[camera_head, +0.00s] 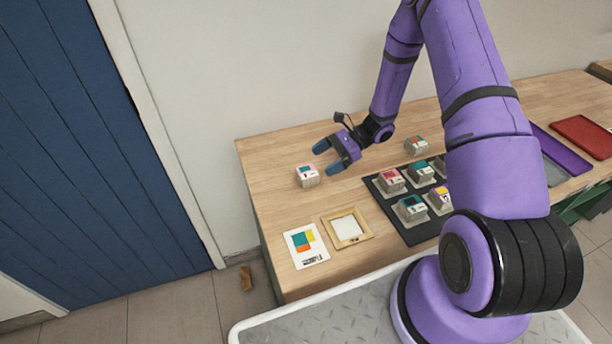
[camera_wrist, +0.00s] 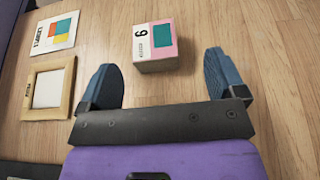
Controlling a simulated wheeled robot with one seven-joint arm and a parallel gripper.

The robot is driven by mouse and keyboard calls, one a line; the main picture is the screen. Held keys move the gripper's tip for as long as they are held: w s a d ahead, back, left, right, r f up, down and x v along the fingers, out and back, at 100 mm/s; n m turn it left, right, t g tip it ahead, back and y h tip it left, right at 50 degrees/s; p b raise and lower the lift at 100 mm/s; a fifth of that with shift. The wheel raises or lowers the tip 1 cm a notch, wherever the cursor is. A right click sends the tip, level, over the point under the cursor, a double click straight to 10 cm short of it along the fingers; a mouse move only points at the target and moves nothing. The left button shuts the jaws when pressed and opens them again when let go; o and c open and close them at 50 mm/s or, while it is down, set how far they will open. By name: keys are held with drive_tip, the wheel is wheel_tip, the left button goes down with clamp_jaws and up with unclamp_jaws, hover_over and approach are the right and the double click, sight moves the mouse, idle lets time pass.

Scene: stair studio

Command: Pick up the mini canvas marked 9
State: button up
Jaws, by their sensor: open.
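The mini canvas marked 9 (camera_wrist: 154,46) is a small block with a pink, white and teal top, and the 9 is readable in the wrist view. In the head view the same block (camera_head: 307,176) stands alone on the left part of the wooden table. My gripper (camera_head: 325,158) is open and empty beside it, just to its right and above the table. In the wrist view my gripper's two blue fingers (camera_wrist: 160,80) are spread wide, with the block between and slightly beyond them. The fingers do not appear to touch it.
A wooden frame (camera_head: 346,229) and a colour card (camera_head: 306,246) lie near the table's front left. A dark mat (camera_head: 374,196) holds several similar blocks. Another block (camera_head: 416,145) stands behind the mat. Purple (camera_head: 561,150) and red trays (camera_head: 583,136) are at right. Bare wood surrounds the block.

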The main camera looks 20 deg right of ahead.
sight(310, 170)
drive_tip(key=shift+s+x, duration=0.2)
drive_tip(key=shift+x, duration=1.5)
drive_tip(key=shift+s+x, duration=0.15)
drive_tip(key=shift+x, duration=1.5)
drive_tip(key=shift+f, duration=0.15)
drive_tip(key=c, duration=1)
